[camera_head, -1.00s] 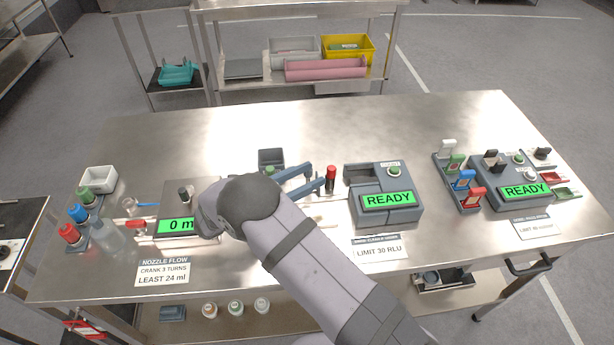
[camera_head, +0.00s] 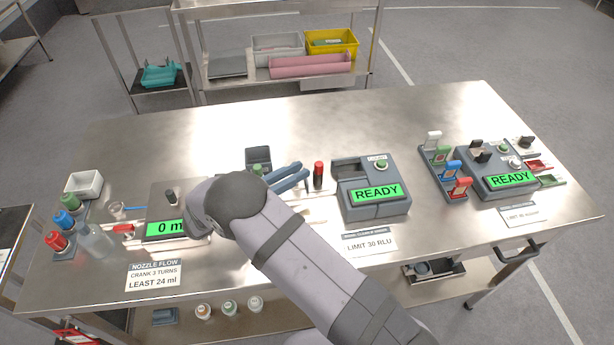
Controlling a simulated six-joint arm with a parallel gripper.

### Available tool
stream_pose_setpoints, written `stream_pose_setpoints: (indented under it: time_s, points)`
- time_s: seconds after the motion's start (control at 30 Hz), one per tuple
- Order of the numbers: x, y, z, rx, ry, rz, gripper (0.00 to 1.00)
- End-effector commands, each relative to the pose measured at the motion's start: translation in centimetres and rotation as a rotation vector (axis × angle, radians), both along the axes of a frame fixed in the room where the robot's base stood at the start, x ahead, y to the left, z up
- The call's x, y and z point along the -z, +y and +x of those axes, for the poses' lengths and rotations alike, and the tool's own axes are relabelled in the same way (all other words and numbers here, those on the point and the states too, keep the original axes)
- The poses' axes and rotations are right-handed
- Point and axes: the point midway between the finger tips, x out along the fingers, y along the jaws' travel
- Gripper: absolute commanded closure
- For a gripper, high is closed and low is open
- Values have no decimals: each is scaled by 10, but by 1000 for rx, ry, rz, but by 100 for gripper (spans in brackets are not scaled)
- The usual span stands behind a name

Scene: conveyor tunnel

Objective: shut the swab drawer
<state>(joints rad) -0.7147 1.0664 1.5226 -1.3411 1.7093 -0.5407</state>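The grey meter (camera_head: 372,205) with a green READY screen stands right of my gripper, above a card reading LIMIT 30 RLU. Its dark recess (camera_head: 350,170) is at the upper left of its top. I cannot tell which part is the swab drawer or how far out it is. My gripper (camera_head: 303,170) has its blue-grey fingers close together and looks shut, with nothing seen between them. Its tips are just left of an upright dark tube with a red cap (camera_head: 318,169); I cannot tell whether they touch. My arm hides the bench in front.
A small dark box (camera_head: 258,156) stands behind my gripper. A second READY device (camera_head: 490,186) and a rack of coloured tags (camera_head: 452,185) are at right. Bottles with coloured caps (camera_head: 62,222) stand at left. The back of the bench (camera_head: 270,115) is clear.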

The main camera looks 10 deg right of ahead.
Motion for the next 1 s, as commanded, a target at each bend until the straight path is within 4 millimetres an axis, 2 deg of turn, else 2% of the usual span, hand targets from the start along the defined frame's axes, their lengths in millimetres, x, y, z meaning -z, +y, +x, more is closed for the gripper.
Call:
stream_pose_setpoints:
  time_s: [0.07, 0.17, 0.27, 0.33, 0.4, 0.43, 0.57, 0.67, 0.8, 1.0]
  points:
    - [-4, -6, 1, 13, 0, 0, 100]
    - [-20, -20, 5, 48, -19, 14, 100]
    - [-53, -41, 13, 100, -65, 49, 100]
    - [-85, -55, 22, 145, -128, 97, 100]
    - [-117, -72, 25, 234, -200, 191, 100]
    - [-127, -77, 23, 281, -226, 247, 100]
    - [-137, -78, 17, 436, -258, 499, 100]
    - [-135, -57, 16, 498, -206, 706, 100]
    - [-121, -1, 18, 494, -40, 993, 100]
    - [-103, 75, 19, 366, 247, 1267, 100]
